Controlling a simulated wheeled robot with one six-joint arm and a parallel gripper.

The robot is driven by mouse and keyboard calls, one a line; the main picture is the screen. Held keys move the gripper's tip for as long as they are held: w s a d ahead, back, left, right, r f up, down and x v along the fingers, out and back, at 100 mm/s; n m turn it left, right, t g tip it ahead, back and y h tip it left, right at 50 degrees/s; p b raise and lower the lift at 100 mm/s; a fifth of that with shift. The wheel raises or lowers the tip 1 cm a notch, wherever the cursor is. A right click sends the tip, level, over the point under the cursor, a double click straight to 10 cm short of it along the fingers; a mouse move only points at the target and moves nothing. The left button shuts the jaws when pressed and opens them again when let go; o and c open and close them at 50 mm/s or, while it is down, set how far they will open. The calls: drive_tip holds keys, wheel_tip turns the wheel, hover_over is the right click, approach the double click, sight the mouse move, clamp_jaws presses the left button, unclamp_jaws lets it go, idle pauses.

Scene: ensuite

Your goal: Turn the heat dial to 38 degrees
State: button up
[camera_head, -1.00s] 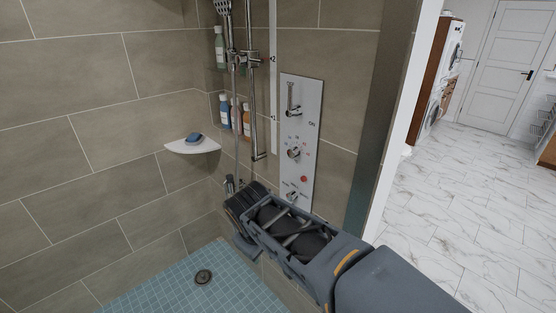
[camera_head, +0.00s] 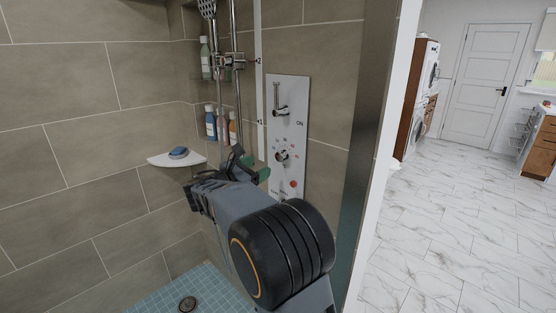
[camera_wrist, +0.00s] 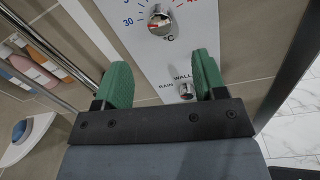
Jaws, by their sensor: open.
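The heat dial (camera_head: 283,155) is a round chrome knob midway up the white shower panel (camera_head: 288,90). In the wrist view the dial (camera_wrist: 160,19) is cut off at the top edge, with 30 at its left, 40 at its upper right and °C below. Its exact setting is not readable. My gripper (camera_head: 250,168) is open and empty, left of and a little below the dial in the head view. In the wrist view its green fingertips (camera_wrist: 162,75) are spread below the dial, apart from it.
A rain/wall selector knob (camera_wrist: 185,90) shows between my fingers. A red button (camera_head: 293,183) sits below the dial, and a chrome lever (camera_head: 281,110) above. A vertical rail (camera_head: 237,100), bottles (camera_head: 211,122) and a corner shelf with soap (camera_head: 176,160) stand left.

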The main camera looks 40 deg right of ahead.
sight(279, 158)
drive_tip(key=x, duration=1)
drive_tip(key=shift+p, duration=0.4)
drive_tip(key=shift+c, duration=0.4)
drive_tip(key=c, duration=0.9)
drive_tip(key=shift+o, duration=0.2)
drive_tip(key=shift+f, duration=0.1)
drive_tip(key=shift+b, duration=0.4)
